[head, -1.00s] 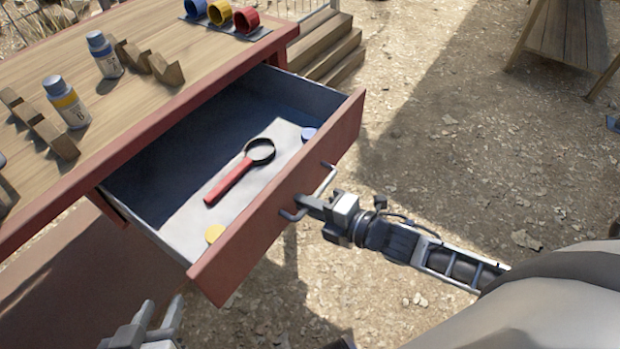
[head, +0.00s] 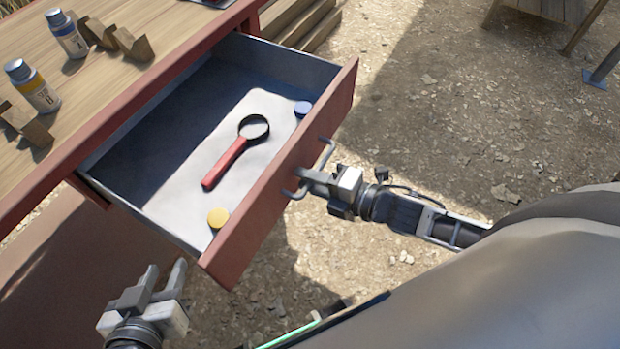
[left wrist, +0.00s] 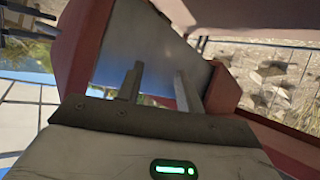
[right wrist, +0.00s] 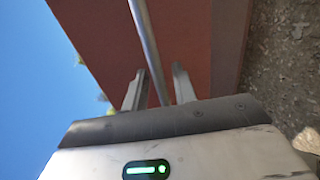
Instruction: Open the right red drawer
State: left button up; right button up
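The red drawer (head: 285,180) is pulled well out of the red-edged wooden table (head: 110,98) in the head view. Its inside is open to view. Its metal bar handle (head: 327,154) sits on the front face and also crosses the right wrist view (right wrist: 146,35). My right gripper (head: 304,182) is at the handle, its fingers one on each side of the bar. In the right wrist view, gaps show between bar and fingers, so the gripper looks open around it. My left gripper (head: 167,270) is open and empty, below and left of the drawer's near corner.
In the drawer lie a red-handled magnifying glass (head: 236,153), a yellow disc (head: 217,217) and a blue disc (head: 302,109). Bottles (head: 38,92) and wooden blocks (head: 132,43) stand on the table. Wooden steps (head: 300,25) are behind.

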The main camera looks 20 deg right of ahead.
dwell(0.3)
pick_arm(q)
jog(key=shift+r+p, duration=0.35)
jog(key=shift+p, duration=0.45)
pick_arm(e)
jog(key=v, duration=1.6)
jog(key=shift+a, duration=0.1)
jog(key=w+f+m+h, duration=0.1)
jog(key=w+m+h, duration=0.5)
jog(key=m, duration=0.4)
jog(key=s+a+r+m+g+h, duration=0.25)
jog(key=s+a+m+g, duration=0.25)
jog(key=s+m+g, duration=0.65)
pick_arm(q)
jog(key=p, duration=0.1)
jog(key=r+p, duration=0.1)
jog(key=p, duration=0.1)
jog(key=shift+a+r+g, duration=0.1)
jog(key=shift+a+g, duration=0.15)
jog(key=shift+g, duration=0.05)
pick_arm(e)
jog(key=w+a+m+t+y, duration=0.1)
jog(key=w+a+t+y, duration=0.1)
jog(key=w+a+t, duration=0.4)
jog(key=w+t, duration=0.4)
jog(key=shift+a+m+y, duration=0.2)
jog(key=shift+m+y, duration=0.15)
